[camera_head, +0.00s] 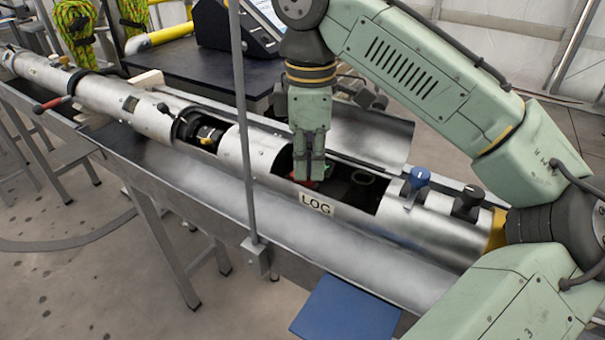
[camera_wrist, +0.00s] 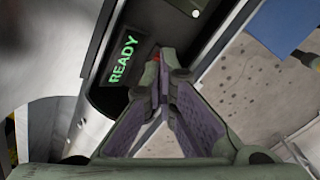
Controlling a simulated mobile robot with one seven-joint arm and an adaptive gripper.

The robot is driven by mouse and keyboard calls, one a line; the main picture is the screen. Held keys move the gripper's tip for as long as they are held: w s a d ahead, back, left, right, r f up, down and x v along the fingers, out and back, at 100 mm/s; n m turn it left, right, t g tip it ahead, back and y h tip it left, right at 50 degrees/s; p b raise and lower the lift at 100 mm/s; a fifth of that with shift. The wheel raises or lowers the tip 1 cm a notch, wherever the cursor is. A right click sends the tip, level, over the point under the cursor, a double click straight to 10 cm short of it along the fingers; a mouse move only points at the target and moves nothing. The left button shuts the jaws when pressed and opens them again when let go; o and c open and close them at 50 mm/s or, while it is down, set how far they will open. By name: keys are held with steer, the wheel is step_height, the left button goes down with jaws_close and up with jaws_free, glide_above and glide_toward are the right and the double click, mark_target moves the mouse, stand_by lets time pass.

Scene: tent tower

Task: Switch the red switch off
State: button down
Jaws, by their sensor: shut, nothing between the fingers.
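My gripper (camera_head: 308,178) points down into the open cut-out of the long metal cylinder (camera_head: 270,148), just behind the LOG label (camera_head: 317,204). In the wrist view the fingers (camera_wrist: 168,62) are together at their tips with nothing held between them. A small red part, likely the red switch (camera_head: 327,171), shows beside the fingertips inside the cut-out. The fingers hide most of it, so its position and whether they touch it cannot be told. In the wrist view, a dark panel with green READY lettering (camera_wrist: 122,60) is left of the fingertips.
A blue knob (camera_head: 419,177) and a black knob (camera_head: 467,203) stand on the cylinder to the right. A thin vertical pole (camera_head: 242,120) rises in front. A raised curved cover (camera_head: 365,135) is behind the cut-out. A red-handled lever (camera_head: 50,105) is far left.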

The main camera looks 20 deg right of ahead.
mark_target(309, 178)
step_height(309, 178, up, 7)
steer(key=p, duration=0.8)
steer(key=shift+f, duration=0.1)
stand_by(0.6)
